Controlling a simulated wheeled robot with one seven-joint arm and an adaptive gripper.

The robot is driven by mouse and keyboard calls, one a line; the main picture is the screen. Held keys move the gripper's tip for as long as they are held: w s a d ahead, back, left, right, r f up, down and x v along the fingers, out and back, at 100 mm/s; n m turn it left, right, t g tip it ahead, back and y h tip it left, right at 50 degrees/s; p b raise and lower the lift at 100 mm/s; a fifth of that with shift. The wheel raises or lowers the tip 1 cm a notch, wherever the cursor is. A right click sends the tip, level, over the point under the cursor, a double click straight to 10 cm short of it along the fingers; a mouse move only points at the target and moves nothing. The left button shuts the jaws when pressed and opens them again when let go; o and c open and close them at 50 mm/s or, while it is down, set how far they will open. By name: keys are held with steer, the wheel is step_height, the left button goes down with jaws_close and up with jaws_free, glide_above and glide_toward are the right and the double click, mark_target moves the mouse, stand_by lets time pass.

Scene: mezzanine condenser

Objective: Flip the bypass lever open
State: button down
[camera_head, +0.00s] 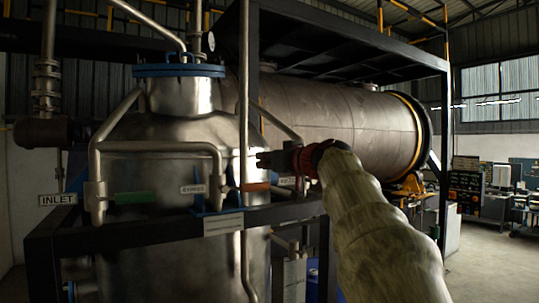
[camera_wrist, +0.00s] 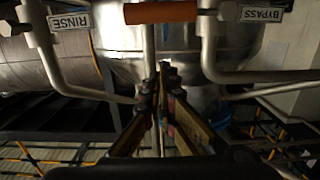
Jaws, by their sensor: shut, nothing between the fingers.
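An orange lever (camera_head: 255,187) lies level across an upright pipe, just right of a white BYPASS label (camera_head: 193,189). In the wrist view the orange lever (camera_wrist: 160,12) runs level along the top edge, between the RINSE label (camera_wrist: 69,22) and the BYPASS label (camera_wrist: 262,14). My gripper (camera_head: 262,160) comes in from the right and appears above the lever in the head view. Its fingers are closed together and empty, and the fingertips (camera_wrist: 158,82) look apart from the lever. The exact depth gap cannot be told.
A green lever (camera_head: 135,198) sits farther left, beside an INLET label (camera_head: 57,200). Bent pipes (camera_head: 150,147) and a dark frame rail (camera_head: 130,232) surround the steel tank (camera_head: 178,265). Open floor (camera_head: 490,265) lies at the right.

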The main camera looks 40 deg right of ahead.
mark_target(246, 188)
steer(key=f, duration=0.1)
steer(key=w+f, duration=0.2)
steer(key=f, duration=0.1)
steer(key=shift+d, duration=0.25)
steer(key=shift+s, duration=0.15)
steer(key=shift+f, duration=0.1)
steer(key=shift+d+f+m+b, duration=0.1)
steer(key=shift+f+m+b, duration=0.2)
steer(key=shift+b, duration=0.15)
